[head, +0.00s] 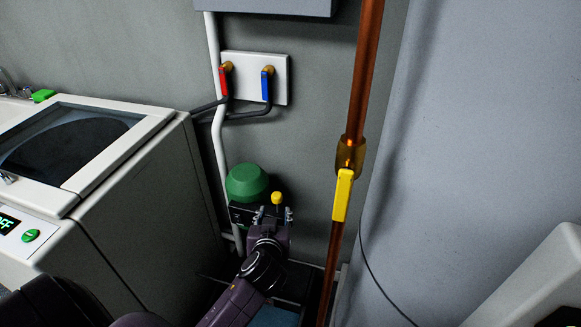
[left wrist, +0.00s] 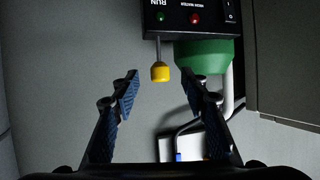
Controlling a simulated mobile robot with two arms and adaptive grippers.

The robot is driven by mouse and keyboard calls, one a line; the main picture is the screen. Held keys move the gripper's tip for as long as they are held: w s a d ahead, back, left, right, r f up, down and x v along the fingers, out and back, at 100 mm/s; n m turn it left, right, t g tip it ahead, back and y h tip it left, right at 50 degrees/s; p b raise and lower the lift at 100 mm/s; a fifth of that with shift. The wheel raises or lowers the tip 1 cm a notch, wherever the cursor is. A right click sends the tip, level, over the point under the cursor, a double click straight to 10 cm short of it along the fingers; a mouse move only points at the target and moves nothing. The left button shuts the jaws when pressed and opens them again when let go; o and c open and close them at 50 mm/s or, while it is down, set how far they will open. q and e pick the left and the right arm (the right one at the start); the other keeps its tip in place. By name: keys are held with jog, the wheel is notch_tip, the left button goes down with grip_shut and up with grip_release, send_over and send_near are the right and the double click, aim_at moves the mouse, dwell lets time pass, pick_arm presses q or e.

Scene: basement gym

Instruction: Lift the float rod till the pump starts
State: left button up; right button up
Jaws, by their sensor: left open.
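The float rod ends in a yellow knob (head: 276,197). In the left wrist view the knob (left wrist: 160,72) sits on a thin grey rod (left wrist: 158,49) beside a black control box (left wrist: 188,14). The box carries a green light marked RUN and a red light marked HIGH WATER; the red one looks brighter. The green pump body (head: 247,182) is next to the rod. My left gripper (head: 273,214) is open at the knob. In the left wrist view its fingers (left wrist: 159,78) are on both sides of the knob with gaps. My right gripper is out of view.
A copper pipe (head: 367,70) with a yellow valve handle (head: 342,195) runs right of my left arm. A washing machine (head: 165,190) stands at left. A white pipe (head: 218,150) and a plate with red and blue valves (head: 250,78) are on the wall.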

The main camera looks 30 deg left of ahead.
aim_at(277, 198)
pick_arm(q)
jog(key=shift+w+a+r, duration=0.15)
jog(key=shift+w+r, duration=0.4)
jog(key=shift+r, duration=0.25)
jog(key=shift+w+a, duration=0.15)
jog(key=shift+w, duration=0.2)
jog(key=shift+x, duration=3.45)
jog(key=shift+c, duration=0.5)
grip_shut()
